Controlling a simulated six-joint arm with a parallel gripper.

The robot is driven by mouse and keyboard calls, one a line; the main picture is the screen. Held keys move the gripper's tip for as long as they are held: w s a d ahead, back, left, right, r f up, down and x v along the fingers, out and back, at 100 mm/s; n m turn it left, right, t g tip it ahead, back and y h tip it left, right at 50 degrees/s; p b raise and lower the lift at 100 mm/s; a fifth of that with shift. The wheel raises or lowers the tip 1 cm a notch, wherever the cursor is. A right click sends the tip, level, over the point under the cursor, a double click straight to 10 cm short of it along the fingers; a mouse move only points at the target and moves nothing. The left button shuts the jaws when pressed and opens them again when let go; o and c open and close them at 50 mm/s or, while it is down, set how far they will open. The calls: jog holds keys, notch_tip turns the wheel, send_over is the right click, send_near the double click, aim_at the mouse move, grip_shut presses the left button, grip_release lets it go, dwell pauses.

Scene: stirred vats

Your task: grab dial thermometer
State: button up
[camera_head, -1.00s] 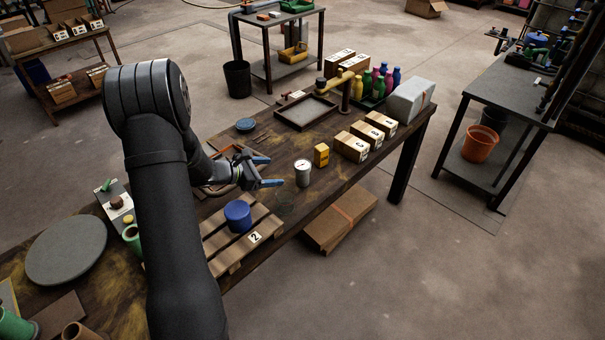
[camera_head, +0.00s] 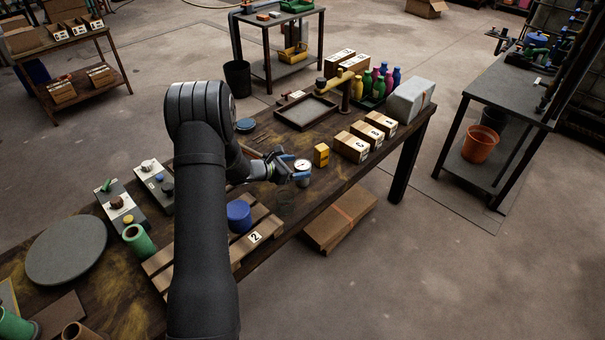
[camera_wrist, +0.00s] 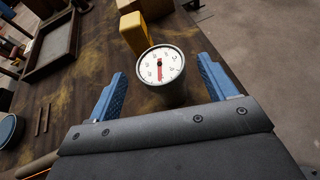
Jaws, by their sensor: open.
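The dial thermometer (camera_head: 303,168) stands upright on the wooden bench, a grey can shape with a white round face. In the wrist view its dial (camera_wrist: 159,66) faces up, with dark marks and a red needle. My gripper (camera_head: 295,168) is open at the thermometer. In the wrist view the two blue fingers of my gripper (camera_wrist: 162,85) stand apart, one on each side of the thermometer, with gaps between. Nothing is held. The lower part of the thermometer is partly hidden by a finger in the head view.
A yellow box (camera_head: 321,155) stands just beyond the thermometer. A shallow tray (camera_head: 306,112) and labelled cartons (camera_head: 351,146) are farther along the bench.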

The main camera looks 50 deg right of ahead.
aim_at(307, 165)
jog(key=x, duration=0.5)
jog(key=shift+r, duration=0.1)
jog(key=c, duration=1.1)
jog(key=shift+c, duration=0.2)
jog(key=shift+r, duration=0.1)
